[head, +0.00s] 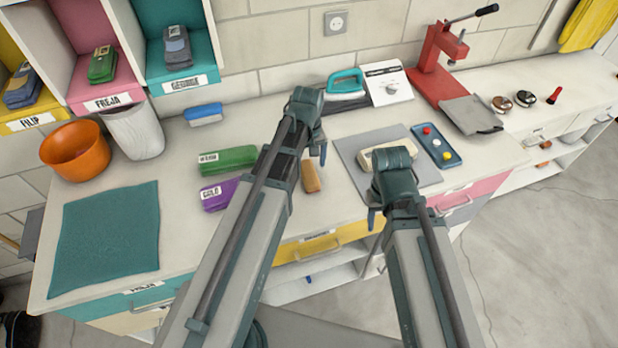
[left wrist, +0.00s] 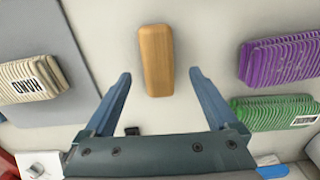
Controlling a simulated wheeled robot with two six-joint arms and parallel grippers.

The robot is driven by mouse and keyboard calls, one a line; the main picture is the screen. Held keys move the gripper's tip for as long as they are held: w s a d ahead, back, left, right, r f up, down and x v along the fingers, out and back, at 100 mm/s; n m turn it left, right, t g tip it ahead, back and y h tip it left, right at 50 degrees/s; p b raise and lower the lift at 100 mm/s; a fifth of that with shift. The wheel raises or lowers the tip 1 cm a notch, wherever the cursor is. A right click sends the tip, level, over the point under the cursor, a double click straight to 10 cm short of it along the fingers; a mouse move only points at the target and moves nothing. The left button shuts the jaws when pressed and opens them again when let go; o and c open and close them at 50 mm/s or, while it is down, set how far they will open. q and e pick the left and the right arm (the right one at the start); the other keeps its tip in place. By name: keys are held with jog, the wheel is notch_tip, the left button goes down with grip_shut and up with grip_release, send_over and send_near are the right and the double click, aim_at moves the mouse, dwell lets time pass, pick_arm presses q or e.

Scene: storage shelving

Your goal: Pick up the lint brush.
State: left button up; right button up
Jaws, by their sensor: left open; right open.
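A tan, wooden-looking block with rounded ends, seemingly the back of the lint brush (head: 311,178), lies flat on the white worktop. It also shows in the left wrist view (left wrist: 157,45). My left gripper (head: 318,155) is above and beside it in the head view. In the left wrist view my left gripper (left wrist: 160,74) is open and empty, with the brush's near end lying between the lines of its two fingers, apart from both. My right gripper (head: 374,218) is open over the front edge of the worktop; its fingers are partly hidden by my arm.
Purple (head: 220,193) and green (head: 227,160) labelled bundles lie left of the brush. A grey mat (head: 352,150) with a cream bundle (head: 376,156) lies to the right, then a blue tray (head: 449,157). An iron (head: 346,82) stands behind. A teal cloth (head: 105,237) covers the left end.

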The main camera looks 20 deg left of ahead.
aim_at(309, 172)
pick_arm(q)
jog(key=shift+d+f+b, duration=0.1)
jog(key=shift+f+b, duration=2.5)
jog(key=shift+f, duration=0.05)
jog(key=shift+r, duration=0.1)
grip_shut()
jog(key=shift+r+p, duration=0.15)
jog(key=shift+p, duration=0.15)
